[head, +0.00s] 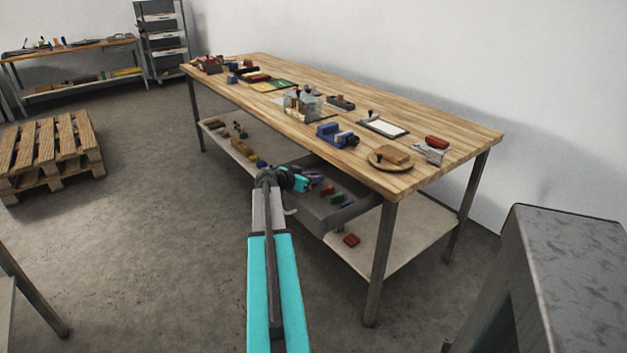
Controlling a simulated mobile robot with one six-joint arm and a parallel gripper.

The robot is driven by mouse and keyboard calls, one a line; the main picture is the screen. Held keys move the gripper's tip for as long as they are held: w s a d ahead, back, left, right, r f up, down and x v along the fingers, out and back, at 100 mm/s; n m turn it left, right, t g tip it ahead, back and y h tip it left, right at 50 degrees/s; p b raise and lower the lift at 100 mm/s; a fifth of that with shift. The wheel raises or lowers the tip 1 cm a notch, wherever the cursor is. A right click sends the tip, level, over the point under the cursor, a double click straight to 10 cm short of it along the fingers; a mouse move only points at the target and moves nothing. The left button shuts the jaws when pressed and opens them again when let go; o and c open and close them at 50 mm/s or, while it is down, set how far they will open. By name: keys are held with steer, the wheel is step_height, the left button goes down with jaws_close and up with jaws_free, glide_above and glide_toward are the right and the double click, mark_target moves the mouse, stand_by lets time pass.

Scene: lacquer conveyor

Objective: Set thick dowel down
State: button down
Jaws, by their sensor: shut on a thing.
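My gripper (302,183) is at the end of my turquoise arm, at the near side of the workbench by the open grey drawer (345,214). It is below the level of the tabletop. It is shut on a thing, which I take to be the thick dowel. The dowel cannot be made out, as the wrist and the small scale hide it. I cannot tell whether it touches the drawer.
The wooden workbench (440,150) holds a blue vise (337,136), a round board (388,163) and several tools. Small coloured pieces lie in the drawer. A red block (351,240) lies on the lower shelf (400,240). A pallet (52,150) stands left; open floor lies between.

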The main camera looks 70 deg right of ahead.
steer(key=shift+f, duration=0.25)
steer(key=c, duration=1.6)
jaws_free()
steer(key=shift+s+a+f, duration=0.1)
steer(key=shift+c, duration=0.2)
steer(key=shift+p, duration=0.35)
steer(key=shift+r+p, duration=0.7)
steer(key=shift+p, duration=0.1)
steer(key=b+v, duration=0.1)
steer(key=v, duration=1.1)
steer(key=shift+r, duration=0.2)
